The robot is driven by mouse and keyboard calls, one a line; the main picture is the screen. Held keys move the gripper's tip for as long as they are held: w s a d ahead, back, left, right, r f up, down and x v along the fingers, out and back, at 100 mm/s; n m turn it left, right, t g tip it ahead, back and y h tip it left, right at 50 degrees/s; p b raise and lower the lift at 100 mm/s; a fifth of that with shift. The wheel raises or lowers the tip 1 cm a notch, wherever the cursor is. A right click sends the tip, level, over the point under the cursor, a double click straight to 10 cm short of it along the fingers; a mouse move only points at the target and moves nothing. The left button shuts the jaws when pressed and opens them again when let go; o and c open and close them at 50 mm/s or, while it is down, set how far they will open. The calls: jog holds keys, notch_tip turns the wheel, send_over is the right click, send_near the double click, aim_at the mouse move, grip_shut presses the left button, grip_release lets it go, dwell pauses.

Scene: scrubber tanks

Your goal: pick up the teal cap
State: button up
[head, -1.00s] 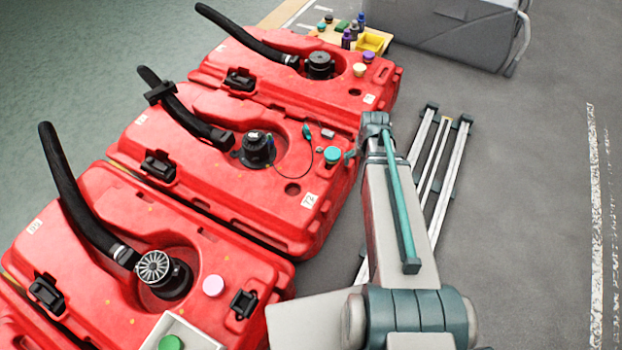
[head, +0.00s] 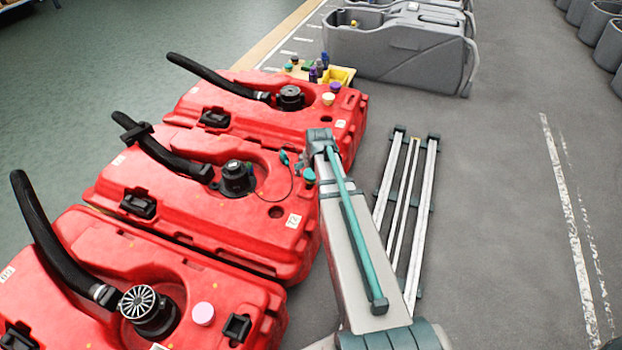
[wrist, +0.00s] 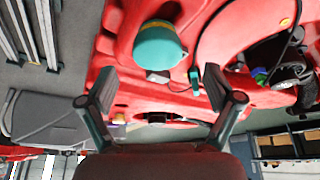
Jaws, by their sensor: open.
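The teal cap (wrist: 160,45) is large in the wrist view, at the upper middle on the red tank (wrist: 118,45). In the head view the teal cap (head: 310,177) sits on the right part of the middle red tank (head: 190,205), just left of my arm's far end. My gripper (wrist: 157,78) is open and empty, its fingers apart. In the wrist view the cap shows between and above the two fingertips, not visibly touched. In the head view my arm hides most of my gripper.
A black pump fitting (head: 237,178) and a thin cable (head: 285,190) lie left of the cap. A small teal piece (head: 284,157) is close by. A pink cap (head: 203,314) is on the nearest tank. Metal rails (head: 408,210) lie on the floor right of my arm.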

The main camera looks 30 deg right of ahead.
aim_at(311, 172)
jog(key=b+x, duration=0.2)
jog(key=x, duration=0.3)
jog(key=shift+d+f, duration=0.15)
jog(key=shift+s, duration=0.1)
jog(key=c, duration=1)
jog(key=shift+r, duration=0.2)
jog(key=shift+r+p, duration=0.35)
jog(key=shift+r, duration=0.25)
jog(key=s+r+p, duration=0.4)
jog(key=p, duration=0.1)
jog(key=s+r+p, duration=0.4)
jog(key=s, duration=0.1)
jog(key=s+r+p, duration=0.3)
jog(key=s+p, duration=0.1)
jog(key=p, duration=0.1)
jog(key=shift+s+a+r+p, duration=0.3)
jog(key=shift+r+p, duration=0.05)
jog(key=shift+r, duration=0.05)
